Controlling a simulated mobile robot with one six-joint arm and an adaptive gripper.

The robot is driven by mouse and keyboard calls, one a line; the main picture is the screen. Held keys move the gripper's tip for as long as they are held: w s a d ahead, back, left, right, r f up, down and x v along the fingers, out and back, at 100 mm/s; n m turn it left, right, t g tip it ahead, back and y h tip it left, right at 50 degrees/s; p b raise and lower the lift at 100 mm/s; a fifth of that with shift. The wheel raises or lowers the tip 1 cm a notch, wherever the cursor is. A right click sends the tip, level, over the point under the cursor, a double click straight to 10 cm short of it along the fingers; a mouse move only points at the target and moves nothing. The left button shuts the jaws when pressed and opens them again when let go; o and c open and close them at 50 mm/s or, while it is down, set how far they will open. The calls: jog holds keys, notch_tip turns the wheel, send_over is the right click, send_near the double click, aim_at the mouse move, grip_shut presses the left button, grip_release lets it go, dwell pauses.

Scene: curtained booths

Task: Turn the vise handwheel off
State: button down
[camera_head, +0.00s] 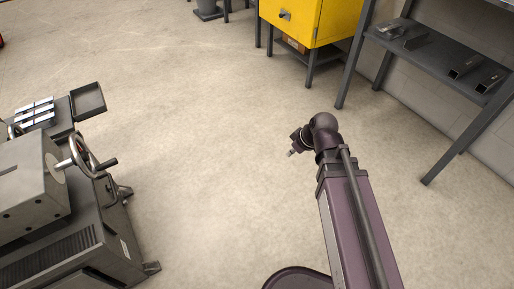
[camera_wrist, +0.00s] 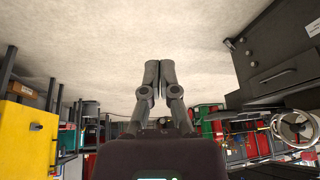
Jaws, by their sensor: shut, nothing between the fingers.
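The vise handwheel (camera_head: 86,161) is a metal spoked wheel with a dark handle on the side of a grey machine (camera_head: 27,185) at the left of the head view. A round metal wheel (camera_wrist: 293,128) at the right edge of the wrist view looks like the same handwheel. My gripper (camera_head: 291,153) is in the middle of the head view, over open floor, well to the right of the handwheel and apart from it. In the wrist view my gripper (camera_wrist: 157,65) has its fingers together with nothing between them.
A yellow cabinet (camera_head: 305,20) stands at the back. A dark shelf (camera_head: 440,60) with metal parts on it stands along the right wall. A small tray (camera_head: 88,100) sticks out from the machine. The floor (camera_head: 200,120) between machine and arm is clear.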

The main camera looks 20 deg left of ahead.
jog(key=d+r+m+h+p, duration=0.1)
jog(key=d+m, duration=0.5)
jog(key=d, duration=0.8)
jog(key=d+r+m+g+h+p, duration=0.1)
jog(key=d+m, duration=0.6)
jog(key=d, duration=0.7)
jog(key=r+h+p, duration=0.1)
jog(key=h+p, duration=0.1)
jog(key=shift+w+d+r+m+h+p, duration=0.2)
jog(key=shift+d+m+h+p, duration=0.1)
jog(key=shift+d+h, duration=0.1)
jog(key=shift+a, duration=0.15)
